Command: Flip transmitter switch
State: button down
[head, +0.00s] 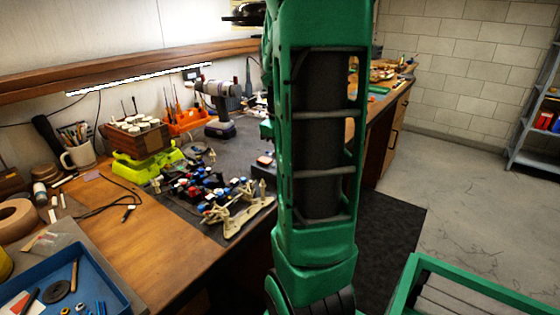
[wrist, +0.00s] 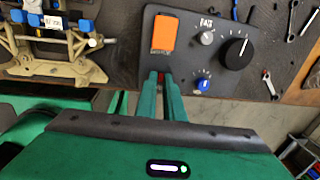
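The transmitter (wrist: 220,63) is a dark panel in the wrist view, lying on the bench. It has an orange rectangular switch (wrist: 163,33) at its upper left, with a small label below it. The tips are at the panel's lower left edge, just below the orange switch in the picture. A small red spot shows at the tips; I cannot tell what it is. Whether the tips touch the panel is unclear.
On the panel are a grey knob (wrist: 207,38), a large black knob (wrist: 237,54) and a blue knob (wrist: 203,85). A tan car chassis (wrist: 58,48) lies to the left. Wrenches (wrist: 291,20) lie to the right. A drill (head: 217,103) stands behind on the bench.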

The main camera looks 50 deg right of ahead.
jog(key=shift+s+d+f, duration=0.25)
jog(key=shift+s+f, duration=0.05)
jog(key=shift+w+r, duration=0.1)
notch_tip(320, 180, up, 14)
jog(key=a, duration=0.2)
jog(key=shift+w, duration=0.25)
jog(key=shift+r, duration=0.1)
jog(key=s+a+f+n, duration=0.3)
jog(key=a+f+n, duration=0.2)
jog(key=n, duration=0.5)
jog(key=s+a+f+n+y, duration=0.1)
jog(key=s+a+f+n, duration=0.3)
jog(key=a+n, duration=0.4)
jog(key=s+a+f+n, duration=0.4)
jog(key=a+f+n, duration=0.1)
jog(key=n, duration=0.6)
jog(key=shift+a+f+n, duration=0.3)
jog(key=shift+a, duration=0.55)
